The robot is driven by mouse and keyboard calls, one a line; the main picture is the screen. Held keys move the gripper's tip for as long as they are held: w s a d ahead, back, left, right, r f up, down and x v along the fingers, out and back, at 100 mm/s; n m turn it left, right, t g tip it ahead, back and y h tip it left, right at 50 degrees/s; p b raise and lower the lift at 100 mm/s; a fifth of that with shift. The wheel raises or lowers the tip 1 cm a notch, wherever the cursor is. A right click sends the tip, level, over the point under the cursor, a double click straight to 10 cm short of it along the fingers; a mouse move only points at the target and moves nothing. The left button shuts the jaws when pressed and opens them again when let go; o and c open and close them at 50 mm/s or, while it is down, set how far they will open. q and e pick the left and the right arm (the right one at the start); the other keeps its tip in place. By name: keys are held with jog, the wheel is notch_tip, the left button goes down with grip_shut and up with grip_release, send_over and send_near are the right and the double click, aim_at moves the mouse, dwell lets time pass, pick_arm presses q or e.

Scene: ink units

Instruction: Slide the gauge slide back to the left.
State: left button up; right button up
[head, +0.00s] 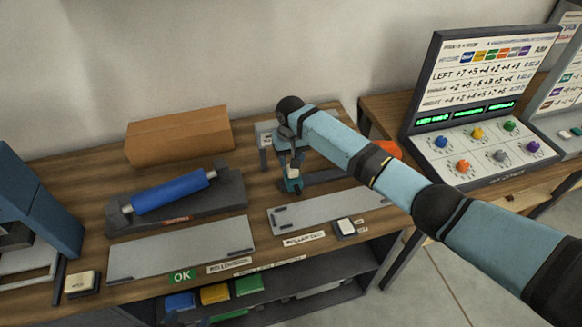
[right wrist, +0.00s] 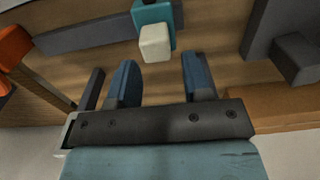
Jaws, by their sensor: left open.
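The gauge slide is a small teal block with a cream knob (head: 292,173). It sits near the left end of a dark rail (head: 325,176). In the right wrist view, the cream knob (right wrist: 155,43) lies just beyond the fingertips of my right gripper (right wrist: 157,75), in line with the gap between them. Those two blue fingers are apart with nothing between them. In the head view the right arm's wrist stands above and behind the slide. My left gripper (head: 187,319) shows only as fingertips at the bottom edge, apart, by the shelf bins.
A blue roller (head: 170,192) on a dark stand and a brown box (head: 178,136) are to the left. Grey plates (head: 182,251) lie in front. An orange object (head: 387,149) is to the right, partly behind my arm. A control panel (head: 480,135) stands farther right.

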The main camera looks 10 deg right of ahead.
notch_tip(320, 180, up, 9)
jog(key=shift+b, duration=0.4)
jog(key=shift+f, duration=0.1)
jog(key=s+f+y, duration=0.1)
jog(key=s+f, duration=0.3)
jog(key=s, duration=0.3)
jog(key=s+d+f+n+t+y, duration=0.1)
jog(key=s+f, duration=0.2)
jog(key=s, duration=0.3)
jog(key=s+f+y, duration=0.1)
jog(key=s+f, duration=0.3)
jog(key=s, duration=0.3)
jog(key=s+d+r+t+h, duration=0.1)
jog(key=s+d+r, duration=0.1)
jog(key=s+d, duration=0.8)
jog(key=s+d+r+t+h, duration=0.2)
jog(key=s+d, duration=0.4)
jog(key=s, duration=0.8)
jog(key=w+a+f+t+y, duration=0.1)
jog(key=w+a+f+t, duration=0.2)
jog(key=f, duration=0.3)
jog(key=w+a+f+t+y, duration=0.2)
jog(key=w+a+f+t, duration=0.1)
jog(key=f, duration=0.3)
jog(key=shift+a+f+t+p, duration=0.25)
jog(key=shift+a+t+p, duration=0.1)
jog(key=shift+t, duration=0.15)
